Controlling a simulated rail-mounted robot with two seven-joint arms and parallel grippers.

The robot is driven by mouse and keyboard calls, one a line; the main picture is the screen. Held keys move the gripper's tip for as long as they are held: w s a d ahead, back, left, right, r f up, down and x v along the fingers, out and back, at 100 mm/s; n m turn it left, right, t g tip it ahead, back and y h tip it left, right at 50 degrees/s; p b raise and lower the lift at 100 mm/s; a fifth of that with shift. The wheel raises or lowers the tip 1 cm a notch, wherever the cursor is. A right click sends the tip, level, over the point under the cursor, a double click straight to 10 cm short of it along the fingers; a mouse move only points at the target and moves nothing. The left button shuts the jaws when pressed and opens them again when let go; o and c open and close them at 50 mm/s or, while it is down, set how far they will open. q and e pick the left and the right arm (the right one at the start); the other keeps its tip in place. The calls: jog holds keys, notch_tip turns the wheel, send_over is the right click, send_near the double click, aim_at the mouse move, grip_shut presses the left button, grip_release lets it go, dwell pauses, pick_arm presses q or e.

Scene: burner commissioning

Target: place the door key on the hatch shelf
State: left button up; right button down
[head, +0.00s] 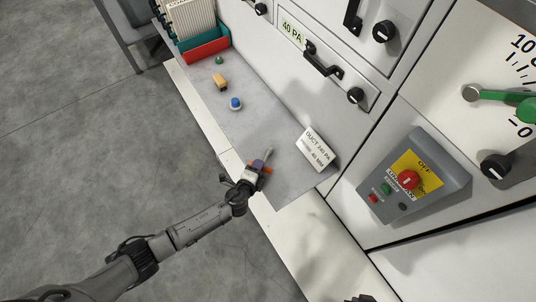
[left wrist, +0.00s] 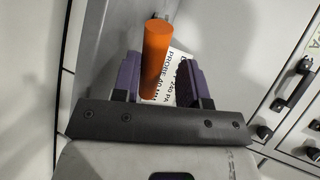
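My left gripper (head: 258,166) is over the front edge of the grey shelf (head: 245,130), near its right end. I cannot tell whether this is the hatch shelf. In the left wrist view an orange cylinder (left wrist: 157,55) stands between the purple fingers (left wrist: 160,82), close to the left finger. A gap shows between it and the right finger, so the gripper looks open around it. I cannot tell whether this orange piece is the door key. Only a dark bit of my right gripper shows at the bottom edge.
A white "DUCT 240 PA" card (head: 316,150) stands on the shelf just right of the gripper. A red tray (head: 206,50) is behind. A control box (head: 413,180) is at right.

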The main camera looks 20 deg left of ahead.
pick_arm(q)
jog(key=shift+p+v, duration=0.75)
jog(key=shift+v, duration=1.3)
notch_tip(320, 180, up, 7)
jog(key=s+p, duration=0.2)
jog(key=p, duration=0.5)
jog(key=shift+s, duration=0.4)
jog(key=shift+a, duration=0.1)
